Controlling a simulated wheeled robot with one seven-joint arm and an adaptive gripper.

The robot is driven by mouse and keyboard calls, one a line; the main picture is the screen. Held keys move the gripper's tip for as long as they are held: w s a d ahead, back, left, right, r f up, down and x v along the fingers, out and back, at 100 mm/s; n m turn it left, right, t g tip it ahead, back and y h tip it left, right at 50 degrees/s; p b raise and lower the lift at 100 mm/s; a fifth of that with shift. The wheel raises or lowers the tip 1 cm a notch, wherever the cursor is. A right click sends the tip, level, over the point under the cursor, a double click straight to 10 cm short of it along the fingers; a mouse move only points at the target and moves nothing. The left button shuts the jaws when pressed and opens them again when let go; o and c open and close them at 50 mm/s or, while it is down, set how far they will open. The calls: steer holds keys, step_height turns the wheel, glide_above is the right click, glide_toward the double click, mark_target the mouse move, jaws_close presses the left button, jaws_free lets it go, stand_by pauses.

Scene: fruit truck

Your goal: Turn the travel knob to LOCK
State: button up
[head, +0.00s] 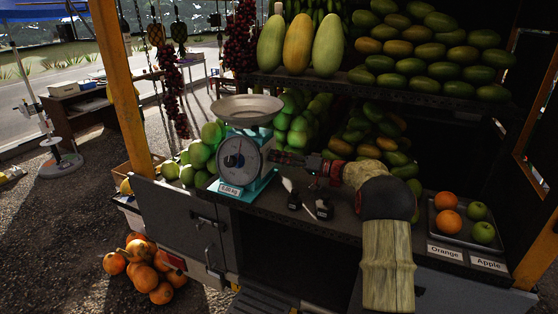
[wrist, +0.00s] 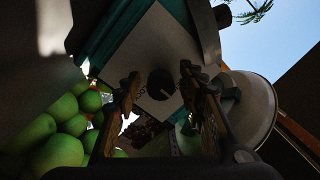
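The teal scale (head: 262,178) with a round dial and a metal pan stands on the counter, left of my arm. In the wrist view, the black round travel knob (wrist: 161,84) sits on a pale plate (wrist: 140,52) on the scale; a small light mark shows at the knob's lower right. My gripper (head: 277,157) reaches the scale's right side. In the wrist view its two fingers (wrist: 159,94) are apart, one left and one right of the knob. I cannot tell whether they touch it. The knob is hidden in the head view.
Two small black weights (head: 324,209) stand on the counter (head: 345,228) below my arm. A tray (head: 465,238) of oranges and apples is at right. Green mangoes (head: 203,150) lie left of the scale. A shelf (head: 380,88) of papayas is above.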

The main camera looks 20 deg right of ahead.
steer(key=shift+c, duration=1.2)
jaws_close()
steer(key=shift+m, duration=0.4)
steer(key=m, duration=0.3)
steer(key=shift+m, duration=0.4)
steer(key=m+p, duration=0.1)
steer(key=m, duration=0.3)
steer(key=shift+m, duration=0.3)
steer(key=m+p, duration=0.3)
steer(key=m, duration=0.1)
steer(key=shift+m+t, duration=0.3)
steer(key=shift+m, duration=0.1)
steer(key=m+p, duration=0.2)
steer(key=m, duration=0.2)
steer(key=shift+f+m, duration=0.1)
steer(key=shift+m, duration=0.2)
